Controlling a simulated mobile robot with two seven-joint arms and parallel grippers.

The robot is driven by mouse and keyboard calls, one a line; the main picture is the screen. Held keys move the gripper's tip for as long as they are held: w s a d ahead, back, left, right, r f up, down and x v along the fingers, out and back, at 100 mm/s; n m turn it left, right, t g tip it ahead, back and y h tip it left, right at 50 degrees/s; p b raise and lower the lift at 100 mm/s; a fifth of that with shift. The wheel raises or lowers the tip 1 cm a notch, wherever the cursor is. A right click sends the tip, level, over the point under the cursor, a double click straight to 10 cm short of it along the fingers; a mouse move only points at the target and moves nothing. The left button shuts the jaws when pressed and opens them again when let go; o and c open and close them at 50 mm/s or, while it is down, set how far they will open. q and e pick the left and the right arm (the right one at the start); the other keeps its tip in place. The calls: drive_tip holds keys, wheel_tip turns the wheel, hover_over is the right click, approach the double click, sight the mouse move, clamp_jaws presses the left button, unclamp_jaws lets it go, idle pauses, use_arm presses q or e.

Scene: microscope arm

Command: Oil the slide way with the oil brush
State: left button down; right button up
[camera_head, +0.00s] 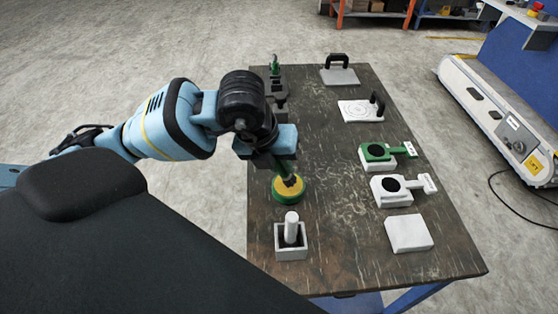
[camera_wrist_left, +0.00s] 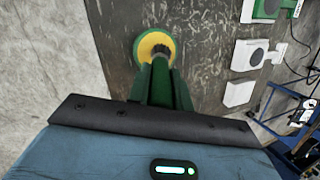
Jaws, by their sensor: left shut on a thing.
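My left gripper (camera_head: 273,150) points down over the left part of the dark table. It is shut on a green handle-like piece, which I take to be the oil brush (camera_wrist_left: 161,82); the jaws hide much of it. Its lower end meets a round green and yellow dish (camera_head: 288,190) with a dark patch in its middle. The dish also shows in the wrist view (camera_wrist_left: 145,40). I cannot tell whether the brush touches the dish. I cannot clearly identify the slide way; a dark fixture (camera_head: 276,88) with a green upright part stands behind my wrist. My right gripper is not in view.
A square holder (camera_head: 291,253) with a white cylinder stands at the table's near left. Along the right are a white block (camera_head: 409,234), a white unit (camera_head: 393,192), a green-topped unit (camera_head: 377,155) and two plates with black handles (camera_head: 339,76) (camera_head: 358,111). The middle of the table (camera_head: 335,175) is clear.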

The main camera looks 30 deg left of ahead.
use_arm(q)
drive_tip(key=shift+f, duration=0.3)
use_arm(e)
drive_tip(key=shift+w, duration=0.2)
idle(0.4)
use_arm(q)
drive_tip(key=shift+s+f, duration=0.1)
drive_tip(key=shift+f, duration=0.05)
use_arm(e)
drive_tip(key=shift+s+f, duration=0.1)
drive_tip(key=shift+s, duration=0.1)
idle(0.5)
